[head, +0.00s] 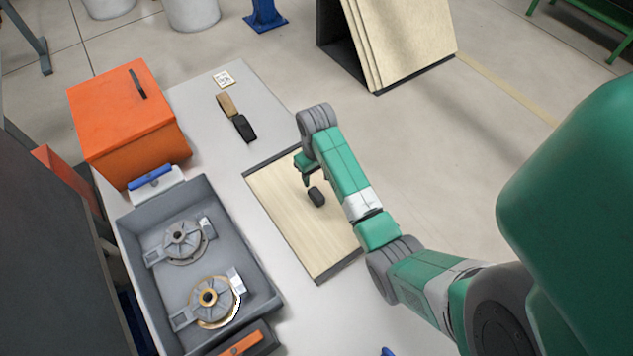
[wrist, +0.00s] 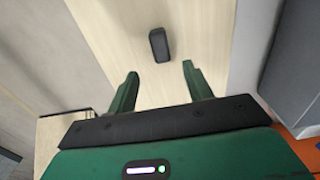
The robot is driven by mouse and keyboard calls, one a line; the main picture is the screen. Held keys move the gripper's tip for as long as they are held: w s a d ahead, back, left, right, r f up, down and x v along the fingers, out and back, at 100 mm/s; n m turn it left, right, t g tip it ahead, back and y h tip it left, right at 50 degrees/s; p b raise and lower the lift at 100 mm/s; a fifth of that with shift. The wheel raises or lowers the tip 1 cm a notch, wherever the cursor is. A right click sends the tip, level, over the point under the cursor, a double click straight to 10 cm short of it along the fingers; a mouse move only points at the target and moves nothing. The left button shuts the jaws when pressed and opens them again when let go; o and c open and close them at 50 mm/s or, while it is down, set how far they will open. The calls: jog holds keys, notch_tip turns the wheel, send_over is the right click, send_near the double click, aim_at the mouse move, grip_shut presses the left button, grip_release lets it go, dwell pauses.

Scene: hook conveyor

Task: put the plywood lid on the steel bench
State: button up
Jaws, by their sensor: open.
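The plywood lid (head: 285,215) is a pale wooden board with dark end strips and a dark knob (head: 316,196) on top. It lies flat on the light grey steel bench (head: 200,110), to the right of the grey tray. In the wrist view the lid (wrist: 190,75) fills the middle, with its knob (wrist: 159,44) ahead of the fingertips. My gripper (wrist: 158,82) is open and empty, with the knob beyond the gap between its green fingers. In the head view my gripper (head: 303,174) is just beside the knob, partly hidden by my wrist.
A grey tray (head: 125,240) holding two metal flanged parts stands left of the lid. An orange box (head: 125,120) is behind it. A brush (head: 236,117) lies at the back of the bench. Leaning plywood sheets (head: 410,40) stand on the floor behind.

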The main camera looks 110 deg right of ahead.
jog(key=shift+r, duration=0.55)
